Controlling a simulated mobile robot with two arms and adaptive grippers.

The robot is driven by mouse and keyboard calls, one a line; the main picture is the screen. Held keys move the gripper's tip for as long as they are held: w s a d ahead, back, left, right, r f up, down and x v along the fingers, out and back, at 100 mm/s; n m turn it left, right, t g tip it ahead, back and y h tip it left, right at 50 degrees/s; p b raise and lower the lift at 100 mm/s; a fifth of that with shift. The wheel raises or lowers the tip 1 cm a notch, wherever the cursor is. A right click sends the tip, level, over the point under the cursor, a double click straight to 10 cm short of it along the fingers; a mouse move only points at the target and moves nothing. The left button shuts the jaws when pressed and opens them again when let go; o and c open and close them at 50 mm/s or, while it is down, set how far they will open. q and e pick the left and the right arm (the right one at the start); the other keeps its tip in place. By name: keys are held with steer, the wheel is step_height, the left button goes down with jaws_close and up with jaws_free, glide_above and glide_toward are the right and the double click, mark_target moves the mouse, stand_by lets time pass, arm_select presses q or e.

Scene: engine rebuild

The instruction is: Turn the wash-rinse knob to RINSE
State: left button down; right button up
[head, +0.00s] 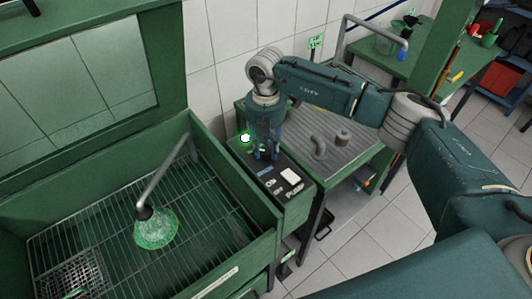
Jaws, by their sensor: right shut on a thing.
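My right gripper (264,154) points straight down onto the dark top of the control box (296,202) beside the wash basin. It is shut on the wash-rinse knob, which its fingers and wrist hide. I cannot read which way the knob points. In front of the gripper the panel shows a blue-grey strip, a white switch and the labels ON and PUMP. A glowing green-white lamp (245,138) is just left of the gripper. My left gripper is not in view.
The green wash basin (238,243) with a wire rack is at left. A bent spout (160,178) ends over it above a greenish spray or bowl shape. A grey-topped cart (365,150) with a curved pipe and small cylinder stands right of the box. Tiled floor lies beyond.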

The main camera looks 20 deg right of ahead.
steer(key=n+b, duration=0.3)
steer(key=n, duration=0.1)
steer(key=shift+w+f+n+b, duration=0.1)
steer(key=shift+w+n+b, duration=0.05)
steer(key=shift+n+b, duration=0.2)
steer(key=n+b, duration=0.3)
steer(key=shift+n, duration=0.25)
steer(key=n+b, duration=0.2)
steer(key=n, duration=0.1)
steer(key=shift+r+n+b, duration=0.25)
steer(key=shift+n+b, duration=0.4)
steer(key=shift+n, duration=0.65)
steer(key=shift+r, duration=0.1)
steer(key=o, duration=1)
steer(key=shift+o, duration=0.7)
